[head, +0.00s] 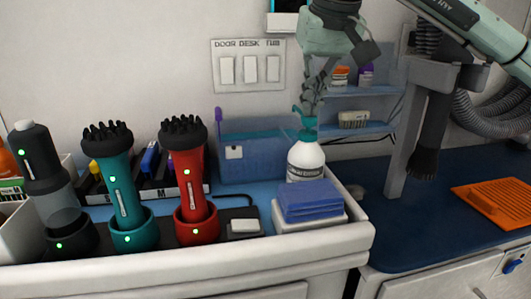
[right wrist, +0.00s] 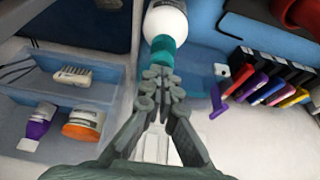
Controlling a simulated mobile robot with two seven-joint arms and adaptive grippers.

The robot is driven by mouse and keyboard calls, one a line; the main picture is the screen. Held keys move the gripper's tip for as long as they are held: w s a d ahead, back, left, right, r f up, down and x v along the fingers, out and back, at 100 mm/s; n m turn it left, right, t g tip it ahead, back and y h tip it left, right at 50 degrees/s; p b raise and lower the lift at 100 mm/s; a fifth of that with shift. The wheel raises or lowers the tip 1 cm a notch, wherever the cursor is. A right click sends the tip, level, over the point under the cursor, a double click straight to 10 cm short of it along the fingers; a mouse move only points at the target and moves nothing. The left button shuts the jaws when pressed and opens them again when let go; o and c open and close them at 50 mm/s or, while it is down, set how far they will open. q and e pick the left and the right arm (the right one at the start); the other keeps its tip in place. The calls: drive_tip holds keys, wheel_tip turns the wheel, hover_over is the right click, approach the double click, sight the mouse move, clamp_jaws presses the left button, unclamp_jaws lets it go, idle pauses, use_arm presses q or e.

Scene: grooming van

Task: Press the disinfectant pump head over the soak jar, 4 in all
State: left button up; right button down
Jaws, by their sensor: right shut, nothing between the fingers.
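The disinfectant bottle (head: 306,160) is white with a dark label and stands upright at the back of the counter, behind a stack of blue cloths. Its teal pump head (head: 305,122) is on top. My right gripper (head: 312,98) points down from above, shut and empty, with its fingertips right at the pump head. In the right wrist view, the closed fingertips (right wrist: 160,80) are close to the teal pump collar (right wrist: 163,46) below the white bottle (right wrist: 167,22); I cannot tell whether they touch. I cannot make out the soak jar. My left gripper is out of view.
Blue cloths (head: 312,203) lie on a white box in front of the bottle. Teal (head: 120,190) and red (head: 187,172) brush-topped tools stand in chargers to the left. A blue wall shelf (head: 352,128) is behind right. An orange slotted plate (head: 497,203) lies on the clear dark counter.

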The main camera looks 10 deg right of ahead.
drive_tip(key=shift+r+p, duration=1.2)
drive_tip(key=shift+r, duration=0.15)
drive_tip(key=shift+f, duration=0.1)
drive_tip(key=shift+f+b, duration=0.95)
drive_tip(key=shift+f, duration=0.55)
drive_tip(key=shift+r, duration=0.15)
drive_tip(key=shift+r+p, duration=1.45)
drive_tip(key=shift+p, duration=0.05)
drive_tip(key=shift+f, duration=0.1)
